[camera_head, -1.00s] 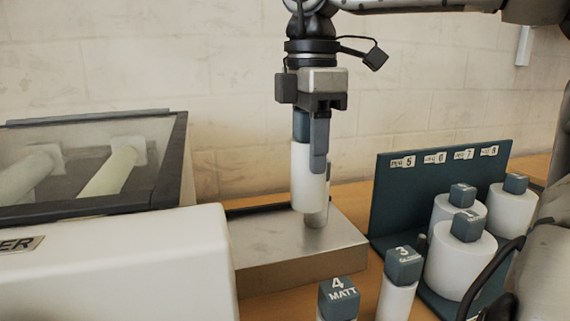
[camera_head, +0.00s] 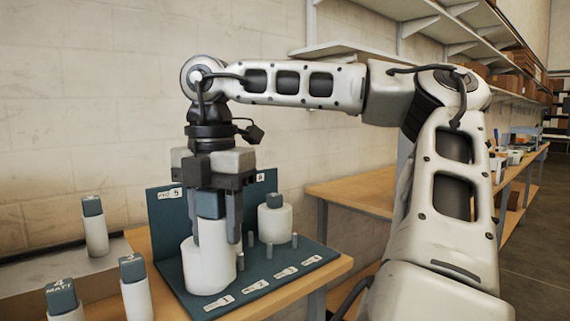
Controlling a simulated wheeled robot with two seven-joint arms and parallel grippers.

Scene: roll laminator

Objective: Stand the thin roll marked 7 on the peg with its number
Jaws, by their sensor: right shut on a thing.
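My right gripper (camera_head: 215,238) is over the peg board, fingers pointing down. It is shut on a roll with a dark blue cap (camera_head: 209,204). Its white body blends with the wide white roll (camera_head: 208,265) at the board's left, and its number cannot be read. I cannot tell how far its lower end is from a peg. The dark blue peg board (camera_head: 318,258) has number labels along its front edge and on its back panel, where 5 is readable; the gripper hides the middle back labels. My left gripper is not in view.
Another wide capped roll (camera_head: 275,222) stands at the board's back right. Several short bare pegs (camera_head: 268,251) stand nearby. At left, thin rolls marked 4 (camera_head: 62,303) and 3 (camera_head: 136,292) stand upright; another thin roll (camera_head: 95,236) stands on the metal block (camera_head: 30,284).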

